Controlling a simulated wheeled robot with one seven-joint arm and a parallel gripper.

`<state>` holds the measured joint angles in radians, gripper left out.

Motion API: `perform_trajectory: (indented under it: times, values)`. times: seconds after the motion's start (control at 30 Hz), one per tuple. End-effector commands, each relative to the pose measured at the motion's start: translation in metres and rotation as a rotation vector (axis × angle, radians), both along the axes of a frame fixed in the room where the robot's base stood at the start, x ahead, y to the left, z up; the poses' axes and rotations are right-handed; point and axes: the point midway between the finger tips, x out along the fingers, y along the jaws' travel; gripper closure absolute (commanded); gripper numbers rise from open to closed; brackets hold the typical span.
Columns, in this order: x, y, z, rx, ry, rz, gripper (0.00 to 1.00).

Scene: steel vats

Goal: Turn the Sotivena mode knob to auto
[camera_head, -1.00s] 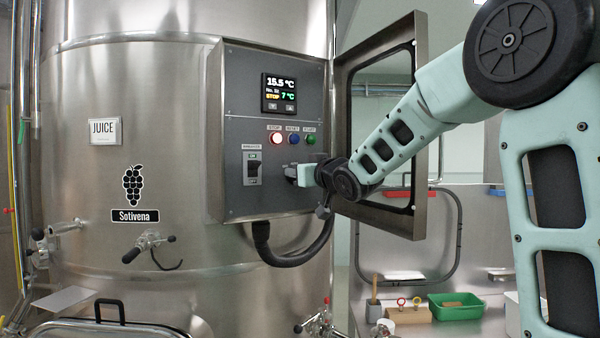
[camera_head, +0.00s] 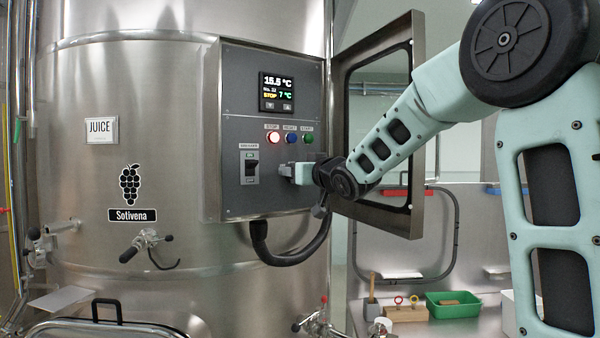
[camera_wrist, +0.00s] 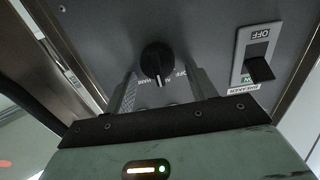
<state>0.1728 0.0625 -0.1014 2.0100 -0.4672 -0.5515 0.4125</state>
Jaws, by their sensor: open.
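The Sotivena vat (camera_head: 180,190) carries a grey control panel (camera_head: 240,100). The black mode knob (camera_wrist: 157,60) shows in the wrist view, with a white pointer line toward the bottom of that picture. Small upside-down labels around it are partly hidden and hard to read. My gripper (camera_wrist: 163,92) is open, one finger on each side of the knob's near end; contact cannot be told. In the head view my gripper (camera_head: 284,172) is at the panel's lower right and hides the knob.
A breaker switch (camera_head: 251,170) is left of my gripper; it also shows in the wrist view (camera_wrist: 258,66). Stop, reset and start buttons (camera_head: 291,138) and a display (camera_head: 277,92) are above. The open panel door (camera_head: 421,120) stands at the right, close to my arm.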

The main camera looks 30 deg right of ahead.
Motion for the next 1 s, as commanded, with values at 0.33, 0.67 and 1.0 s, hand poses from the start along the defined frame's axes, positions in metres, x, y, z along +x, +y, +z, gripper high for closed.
perform_trajectory:
  times: [0.33,0.67,1.0]
  values:
    - [-0.038,0.001,-0.002,-0.001,-0.005,-0.002,0.44]
    - [-0.108,0.004,-0.001,-0.001,-0.005,0.0,0.44]
    - [-0.15,0.004,0.006,0.001,0.006,-0.001,0.44]
